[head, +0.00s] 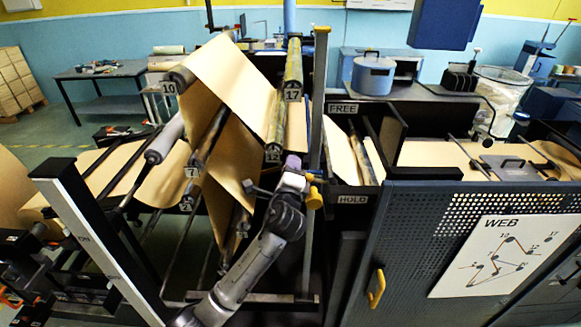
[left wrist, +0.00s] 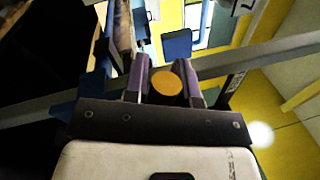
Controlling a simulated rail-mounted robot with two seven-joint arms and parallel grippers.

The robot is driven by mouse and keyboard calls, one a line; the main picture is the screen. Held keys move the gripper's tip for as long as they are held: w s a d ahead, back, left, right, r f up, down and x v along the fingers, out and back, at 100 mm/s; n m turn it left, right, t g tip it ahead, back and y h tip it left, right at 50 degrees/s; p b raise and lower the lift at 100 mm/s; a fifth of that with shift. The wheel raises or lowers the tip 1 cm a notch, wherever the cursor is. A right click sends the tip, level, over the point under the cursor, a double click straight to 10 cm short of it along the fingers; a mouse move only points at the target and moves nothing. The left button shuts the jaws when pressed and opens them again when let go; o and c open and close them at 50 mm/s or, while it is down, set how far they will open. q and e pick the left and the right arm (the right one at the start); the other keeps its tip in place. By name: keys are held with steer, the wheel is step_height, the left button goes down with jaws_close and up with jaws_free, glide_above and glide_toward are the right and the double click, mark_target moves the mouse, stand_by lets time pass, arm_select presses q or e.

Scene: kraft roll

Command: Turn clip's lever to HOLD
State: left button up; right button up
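The FREE label (head: 344,108) is high on the dark frame, and the HOLD label (head: 352,199) is lower. A yellow knob (head: 314,197), apparently the clip's lever grip, sits left of HOLD at about its height in the head view. My left gripper (head: 292,162), with purple fingers, is close to its upper left. In the left wrist view the fingers stand apart, with a round yellow end (left wrist: 166,82) showing between them. I cannot tell whether they touch it. The lever's arm and pivot are mostly hidden. My right gripper is out of view.
An upright post (head: 318,90) stands close to my left gripper. Kraft paper (head: 235,85) runs over numbered rollers to the left. A perforated cabinet panel (head: 480,215) with a WEB diagram (head: 505,255) and a yellow handle (head: 376,288) fills the right.

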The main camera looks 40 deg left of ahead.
arm_select(q)
steer(key=o, duration=0.4)
steer(key=shift+o, duration=0.2)
steer(key=shift+s, duration=0.1)
steer(key=b+v, duration=0.2)
steer(key=v, duration=1.1)
steer(key=shift+s+d, duration=0.25)
steer(key=shift+d, duration=0.05)
